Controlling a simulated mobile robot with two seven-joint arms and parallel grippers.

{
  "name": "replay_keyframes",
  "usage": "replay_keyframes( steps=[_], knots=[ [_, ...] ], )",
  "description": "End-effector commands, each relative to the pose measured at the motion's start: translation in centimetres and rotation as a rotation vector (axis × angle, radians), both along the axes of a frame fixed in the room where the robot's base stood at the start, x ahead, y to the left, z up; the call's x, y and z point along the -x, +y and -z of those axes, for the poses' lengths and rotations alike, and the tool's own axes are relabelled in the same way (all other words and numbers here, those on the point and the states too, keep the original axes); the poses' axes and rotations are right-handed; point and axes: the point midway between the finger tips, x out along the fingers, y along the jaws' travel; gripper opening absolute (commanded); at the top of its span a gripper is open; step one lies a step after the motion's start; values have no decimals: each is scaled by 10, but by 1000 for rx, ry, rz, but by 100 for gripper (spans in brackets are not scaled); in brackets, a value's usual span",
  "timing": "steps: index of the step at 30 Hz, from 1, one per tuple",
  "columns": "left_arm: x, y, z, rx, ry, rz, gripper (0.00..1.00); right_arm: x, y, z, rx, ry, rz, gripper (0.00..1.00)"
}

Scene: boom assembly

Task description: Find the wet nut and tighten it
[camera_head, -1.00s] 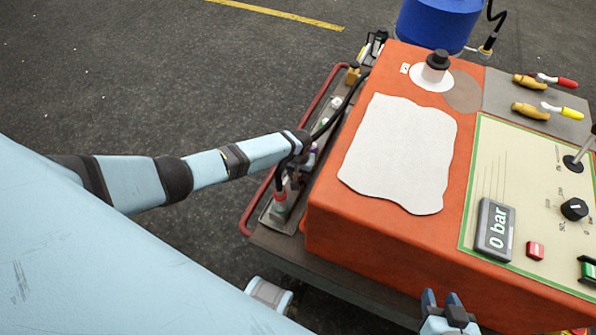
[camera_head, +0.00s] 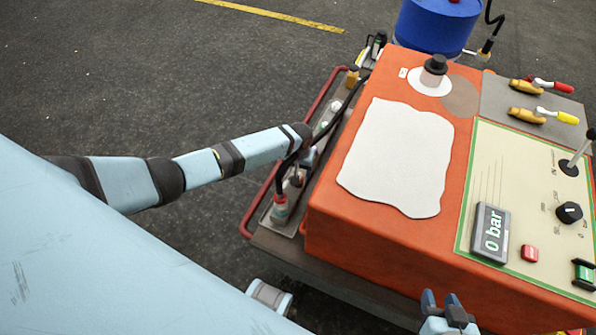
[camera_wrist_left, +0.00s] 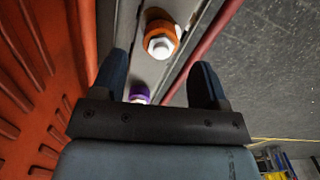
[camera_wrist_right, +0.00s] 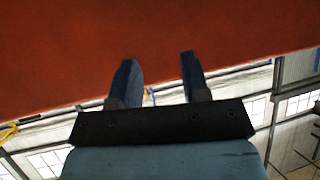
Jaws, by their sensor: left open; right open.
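In the left wrist view, a white hex nut on an orange collar (camera_wrist_left: 161,44) sits on a grey rail, just beyond my open, empty left gripper (camera_wrist_left: 160,64). A fitting with a purple collar (camera_wrist_left: 139,93) shows between the fingers, partly hidden by the gripper body. I cannot tell which nut is wet. My right gripper (camera_head: 444,298) is open and empty by the box's near side.
The orange box (camera_head: 335,215) fills the centre right, beside the rail. Its panel carries a "0 bar" display (camera_head: 491,233), a lever (camera_head: 577,155) and a knob (camera_head: 569,212). A black hose (camera_head: 342,108) and a red bar (camera_head: 316,107) run along the rail. A blue drum (camera_head: 437,25) stands behind.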

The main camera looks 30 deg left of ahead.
Motion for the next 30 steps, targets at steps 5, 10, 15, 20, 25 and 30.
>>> replay_keyframes(
  steps=[5, 10, 15, 20, 25, 30],
  knots=[
    [-1, -1, -47, 1, -3, 1, 67, 2, -1, -5, -2, 20, 6, 43],
    [0, -1, -75, 0, -2, 0, 67, 3, -2, -4, -3, 33, 9, 43],
    [0, -1, -88, 0, -1, -1, 67, 2, -2, -5, -5, 34, 13, 43],
    [0, -1, -91, 0, -1, -1, 67, 2, -3, -3, -5, 37, 14, 43],
    [-1, -1, -91, 0, -1, -1, 67, 2, -3, -3, -5, 37, 14, 43],
    [-1, -1, -90, 0, -1, -1, 67, 1, -3, -5, -6, 34, 15, 43]
  ],
)
